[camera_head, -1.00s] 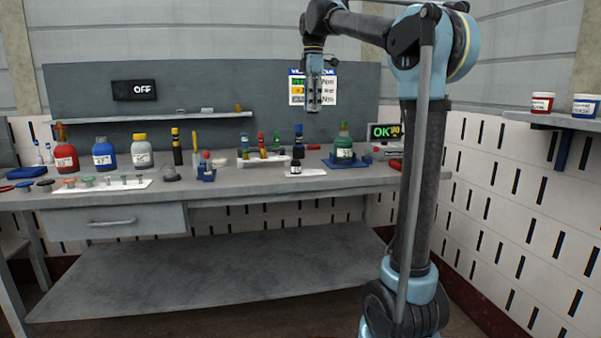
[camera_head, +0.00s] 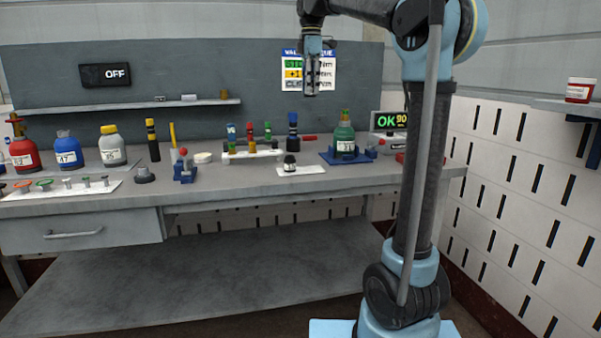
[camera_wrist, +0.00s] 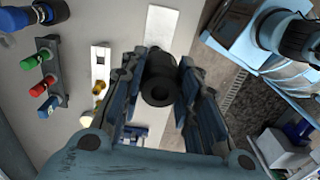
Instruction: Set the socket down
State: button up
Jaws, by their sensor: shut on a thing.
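My gripper (camera_head: 312,92) hangs pointing down in the head view, in front of the torque chart and well above the bench top. In the wrist view its two fingers (camera_wrist: 160,85) are closed around a dark cylindrical socket (camera_wrist: 159,78) with a round hole in its end. The socket is in the air, apart from the bench. In the head view the held socket is too small and dark to make out clearly. A white plate (camera_head: 302,170) lies on the bench below, with a small black piece (camera_head: 290,162) on it.
Bare bench shows along the front edge.

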aim_at(312, 169)
jog(key=shift+a, duration=0.1)
jog(key=f, duration=2.5)
jog(key=shift+d+f, duration=0.3)
jog(key=shift+d, duration=0.1)
jog(key=o, duration=1.1)
notch_tip(312, 169, up, 12)
jog(key=shift+r, duration=0.1)
